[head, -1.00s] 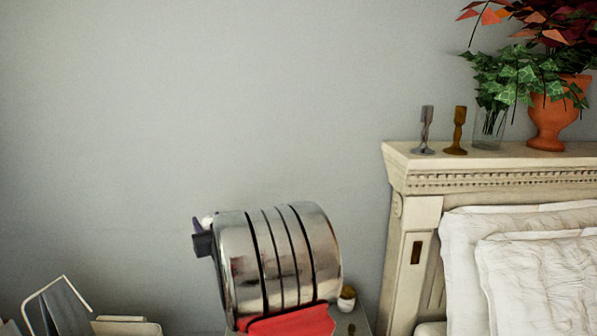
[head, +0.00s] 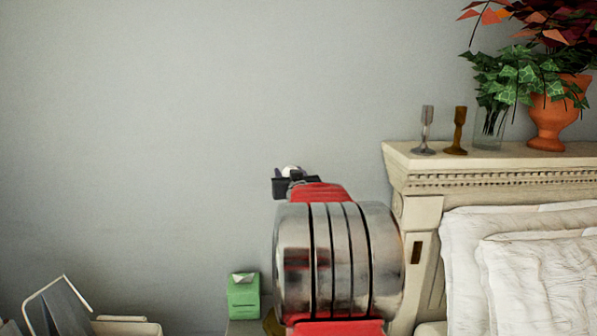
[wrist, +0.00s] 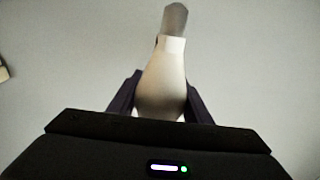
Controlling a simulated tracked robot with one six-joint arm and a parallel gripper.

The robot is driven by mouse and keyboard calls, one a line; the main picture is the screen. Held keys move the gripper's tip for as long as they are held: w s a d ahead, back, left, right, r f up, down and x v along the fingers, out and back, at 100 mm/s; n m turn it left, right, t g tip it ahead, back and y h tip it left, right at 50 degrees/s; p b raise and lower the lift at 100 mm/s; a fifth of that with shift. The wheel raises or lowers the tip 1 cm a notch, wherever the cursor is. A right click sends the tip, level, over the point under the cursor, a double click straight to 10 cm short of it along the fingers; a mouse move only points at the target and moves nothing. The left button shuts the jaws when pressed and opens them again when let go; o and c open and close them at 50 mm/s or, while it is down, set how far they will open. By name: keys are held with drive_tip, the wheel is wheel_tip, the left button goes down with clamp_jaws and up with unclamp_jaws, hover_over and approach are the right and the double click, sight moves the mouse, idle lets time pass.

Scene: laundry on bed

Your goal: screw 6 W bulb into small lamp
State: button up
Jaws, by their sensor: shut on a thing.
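My gripper (head: 287,186) is shut on a white bulb (head: 292,169), up in front of the bare wall. In the wrist view the bulb (wrist: 160,80) sits between the two dark fingers, its rounded glass end toward the palm. Its grey metal screw base (wrist: 174,19) points away from the gripper, leaning slightly right. No wattage marking can be read. I do not see a lamp in either view; my arm hides part of the area beside the bed.
A green box (head: 243,297) stands left of my arm on a bedside surface. The headboard (head: 420,170) on the right carries two candlesticks (head: 427,130), ivy in a glass (head: 489,128) and an orange vase (head: 550,125). White pillows (head: 540,270) lean below. The wall at left is clear.

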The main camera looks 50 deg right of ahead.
drive_tip(key=shift+a+n+t+y, duration=0.15)
drive_tip(key=shift+n+t+y, duration=0.15)
drive_tip(key=shift+y, duration=0.1)
drive_tip(key=shift+f, duration=2.9)
drive_tip(key=shift+f, duration=0.3)
drive_tip(key=o, duration=1.1)
drive_tip(key=v, duration=1.3)
drive_tip(key=shift+s+a, duration=0.25)
drive_tip(key=shift+s, duration=0.05)
